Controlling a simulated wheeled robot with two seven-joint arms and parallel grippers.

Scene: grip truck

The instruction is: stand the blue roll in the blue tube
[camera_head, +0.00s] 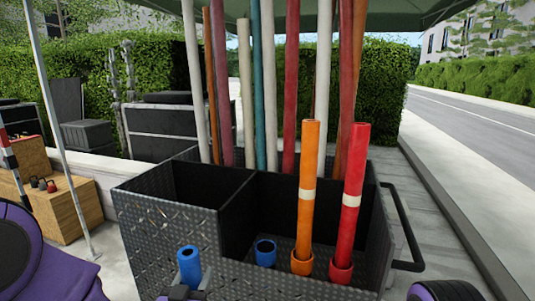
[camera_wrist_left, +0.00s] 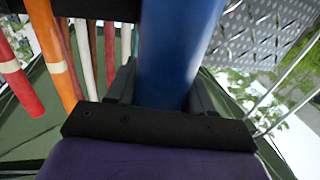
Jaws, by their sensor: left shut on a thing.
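The blue roll (camera_head: 189,268) is upright and hollow-topped, in front of the near wall of the dark metal box (camera_head: 165,225). My left gripper (camera_head: 182,293) is shut on it low down, at the bottom edge of the head view. The left wrist view shows the roll (camera_wrist_left: 178,50) between the two fingers (camera_wrist_left: 165,92). Its lower end is hidden in the head view. The blue tube (camera_head: 265,250), a short open ring, is inside the box, to the right of the roll and apart from it; its opening looks empty. My right gripper is not in view.
An orange roll (camera_head: 306,180) stands in an orange tube (camera_head: 302,262), and a red roll (camera_head: 353,180) in a red tube (camera_head: 341,269), right of the blue tube. Tall poles (camera_head: 291,90) rise behind. A black divider (camera_head: 238,220) and side handle (camera_head: 405,230) flank this compartment.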

